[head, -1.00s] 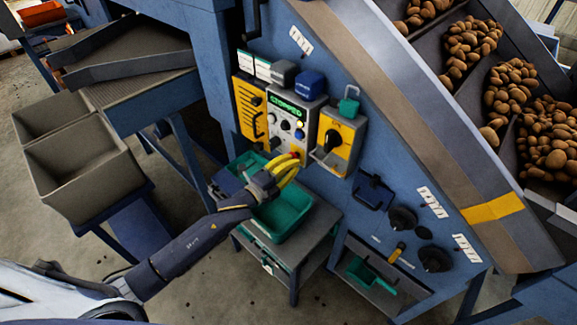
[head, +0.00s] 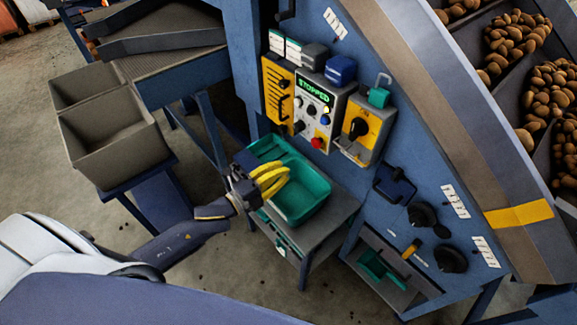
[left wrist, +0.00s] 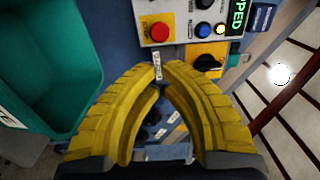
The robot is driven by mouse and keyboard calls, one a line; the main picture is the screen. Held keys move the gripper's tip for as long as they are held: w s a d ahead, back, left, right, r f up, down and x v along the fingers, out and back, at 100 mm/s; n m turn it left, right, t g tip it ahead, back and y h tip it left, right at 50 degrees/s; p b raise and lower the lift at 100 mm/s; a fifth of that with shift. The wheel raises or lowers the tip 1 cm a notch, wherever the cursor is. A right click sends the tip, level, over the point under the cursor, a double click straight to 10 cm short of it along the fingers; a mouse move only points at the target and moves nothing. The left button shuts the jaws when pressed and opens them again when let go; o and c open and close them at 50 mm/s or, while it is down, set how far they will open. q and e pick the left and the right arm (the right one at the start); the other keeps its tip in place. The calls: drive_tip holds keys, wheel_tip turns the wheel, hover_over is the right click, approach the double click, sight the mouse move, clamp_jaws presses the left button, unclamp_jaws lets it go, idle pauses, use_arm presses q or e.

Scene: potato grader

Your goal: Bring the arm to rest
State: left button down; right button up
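My left gripper (head: 268,181) has yellow ribbed fingers and is in front of the green tray, below the control panel. In the left wrist view its fingertips (left wrist: 162,67) come together with only a narrow gap, and nothing is held. The control panel (head: 318,108) has a green display reading STOPPED. Its red button (head: 317,142) is in clear view, and the red button also shows beyond the fingertips in the left wrist view (left wrist: 158,32). The gripper is apart from the panel. My right gripper is not in view.
The green tray (head: 318,207) sits on a small grey stand (head: 338,217) close behind the gripper. Grey bins (head: 115,148) stand to the left. A yellow switch box (head: 366,135) with a padlock is right of the panel. The floor between bins and stand has free room.

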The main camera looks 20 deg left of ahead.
use_arm(q)
drive_tip(key=shift+s+a, duration=0.15)
drive_tip(key=shift+s, duration=0.1)
idle(0.4)
